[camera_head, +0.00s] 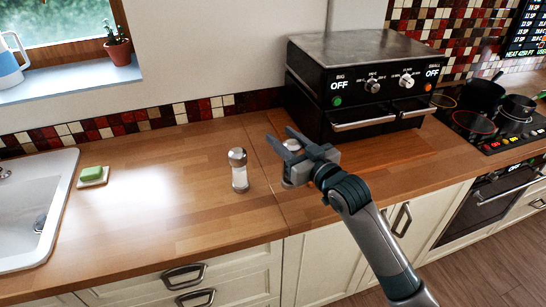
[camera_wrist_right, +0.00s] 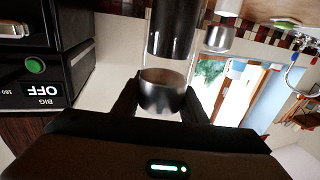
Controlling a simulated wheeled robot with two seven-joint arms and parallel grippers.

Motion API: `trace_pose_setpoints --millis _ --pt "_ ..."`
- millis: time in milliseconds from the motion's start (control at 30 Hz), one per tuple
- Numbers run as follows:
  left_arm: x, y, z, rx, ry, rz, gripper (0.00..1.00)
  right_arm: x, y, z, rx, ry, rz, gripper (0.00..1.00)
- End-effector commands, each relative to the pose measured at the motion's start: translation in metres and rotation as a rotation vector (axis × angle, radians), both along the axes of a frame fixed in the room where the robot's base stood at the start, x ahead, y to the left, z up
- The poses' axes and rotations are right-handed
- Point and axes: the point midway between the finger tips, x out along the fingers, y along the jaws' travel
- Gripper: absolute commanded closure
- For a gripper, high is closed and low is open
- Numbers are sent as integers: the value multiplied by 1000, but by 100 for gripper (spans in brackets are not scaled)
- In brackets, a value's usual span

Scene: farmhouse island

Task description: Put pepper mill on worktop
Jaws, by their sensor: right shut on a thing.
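The pepper mill, a clear cylinder with dark contents and a silver cap, shows in the right wrist view (camera_wrist_right: 172,38). My right gripper (camera_head: 284,139) is shut on it near its silver cap. In the head view only the silver top of the pepper mill (camera_head: 291,145) shows clearly; the fingers and wrist hide most of its body. It is over the wooden worktop (camera_head: 150,215), in front of the black oven. I cannot tell whether its base touches the wood. My left gripper is not in view.
A similar mill with white contents (camera_head: 239,172) stands upright on the worktop, left of my gripper. The black oven (camera_head: 355,85) stands close behind. A green sponge on a dish (camera_head: 92,175) and the sink (camera_head: 35,205) are at left. The worktop between is clear.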

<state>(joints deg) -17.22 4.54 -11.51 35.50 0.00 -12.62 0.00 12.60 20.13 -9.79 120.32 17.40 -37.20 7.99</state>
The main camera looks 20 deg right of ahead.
Motion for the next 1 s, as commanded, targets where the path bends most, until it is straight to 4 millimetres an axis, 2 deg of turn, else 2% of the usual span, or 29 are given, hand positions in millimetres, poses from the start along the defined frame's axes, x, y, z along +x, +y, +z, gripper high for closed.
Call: trace_pose_setpoints --millis 100,300,667,1000 --pt "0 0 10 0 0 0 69 -6 19 -9 4 1 1 100" --pt "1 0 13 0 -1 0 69 -11 32 -19 1 -1 0 100" --pt "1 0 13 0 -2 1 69 -11 33 -21 0 -1 0 100" --pt "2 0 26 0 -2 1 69 -11 33 -55 0 1 0 100"
